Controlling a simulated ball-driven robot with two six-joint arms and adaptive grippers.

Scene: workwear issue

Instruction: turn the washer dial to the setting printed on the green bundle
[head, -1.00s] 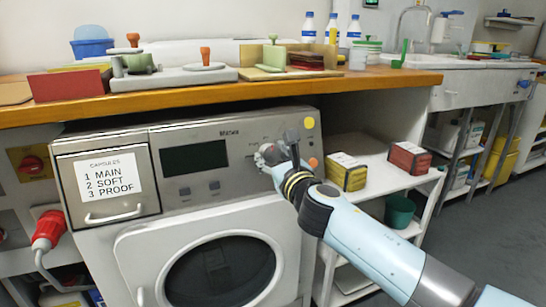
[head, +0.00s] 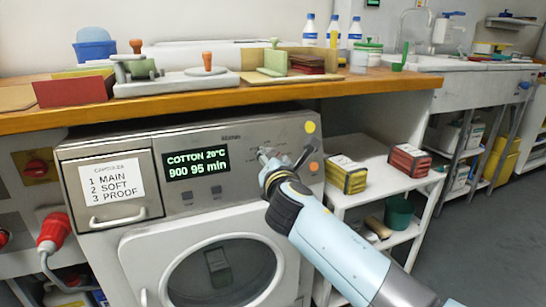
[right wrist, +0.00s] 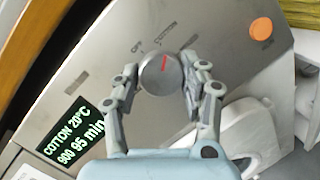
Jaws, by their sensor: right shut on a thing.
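The washer (head: 110,240) stands under the wooden counter. Its display (head: 197,164) is lit and reads COTTON 20°C, 900, 95 min; the same text shows in the right wrist view (right wrist: 72,134). The round grey dial (right wrist: 161,74) has a red pointer line, tilted slightly right of the picture's upright. My right gripper (head: 272,160) is at the dial, its two fingers (right wrist: 160,82) shut on opposite sides of it. In the head view the fingers largely cover the dial. My left gripper is not in view.
A drawer label (head: 115,186) reads 1 MAIN, 2 SOFT, 3 PROOF. Yellow (head: 346,180) and red (head: 410,158) packs lie on the white shelf. The wooden counter (head: 210,106) overhangs the panel.

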